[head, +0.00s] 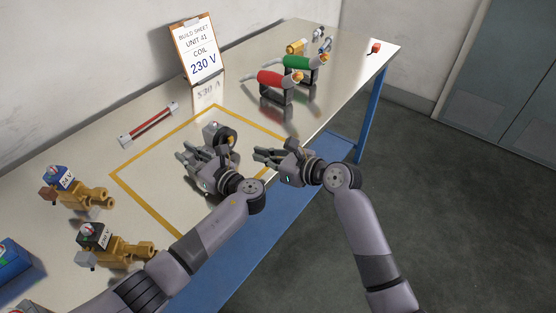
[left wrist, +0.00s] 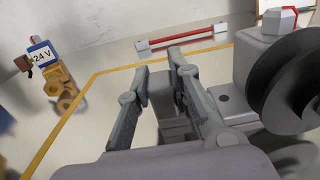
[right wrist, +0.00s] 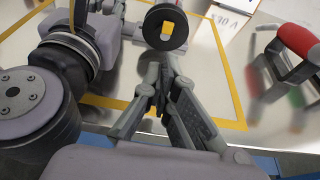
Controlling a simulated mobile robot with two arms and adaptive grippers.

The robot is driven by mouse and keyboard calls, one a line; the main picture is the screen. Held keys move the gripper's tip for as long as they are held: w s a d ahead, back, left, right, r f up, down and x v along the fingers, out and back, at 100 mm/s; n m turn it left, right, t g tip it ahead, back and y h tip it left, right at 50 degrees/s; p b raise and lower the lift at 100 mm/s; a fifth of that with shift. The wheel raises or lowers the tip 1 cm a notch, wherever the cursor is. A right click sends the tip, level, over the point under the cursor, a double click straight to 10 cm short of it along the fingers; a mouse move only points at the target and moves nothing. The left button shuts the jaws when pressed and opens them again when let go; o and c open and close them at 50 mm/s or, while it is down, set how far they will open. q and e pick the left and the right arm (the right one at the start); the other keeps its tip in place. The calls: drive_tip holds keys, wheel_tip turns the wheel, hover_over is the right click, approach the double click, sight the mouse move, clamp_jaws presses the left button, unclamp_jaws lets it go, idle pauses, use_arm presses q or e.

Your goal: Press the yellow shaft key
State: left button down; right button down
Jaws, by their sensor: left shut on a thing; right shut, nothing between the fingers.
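The yellow shaft key (right wrist: 168,28) shows in the right wrist view as a small yellow piece at the hub of a dark wheel (right wrist: 160,40). The wheel sits on a grey motor-like unit (left wrist: 262,60) inside the yellow taped outline; in the head view, the unit (head: 211,130) is partly hidden. My left gripper (head: 203,150) is shut on a grey block-like part (left wrist: 172,110), apparently of this unit. My right gripper (head: 258,155) is shut and empty, to the right of the wheel. In its wrist view, its fingertips (right wrist: 158,66) appear just below the wheel; contact is unclear.
Two brass valves with coils, one (head: 75,190) marked 24 V, stand at the left. A red-barred part (head: 148,124) lies behind the outline. Red (head: 279,79) and green (head: 303,63) handled tools stand at the right. A build sheet (head: 199,50) stands behind.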

drive_tip(key=v, duration=0.5)
drive_tip(key=shift+s+d+r, duration=0.1)
drive_tip(key=shift+s+d, duration=0.05)
drive_tip(key=shift+d, duration=0.05)
use_arm(q)
drive_tip(key=c, duration=1.4)
unclamp_jaws()
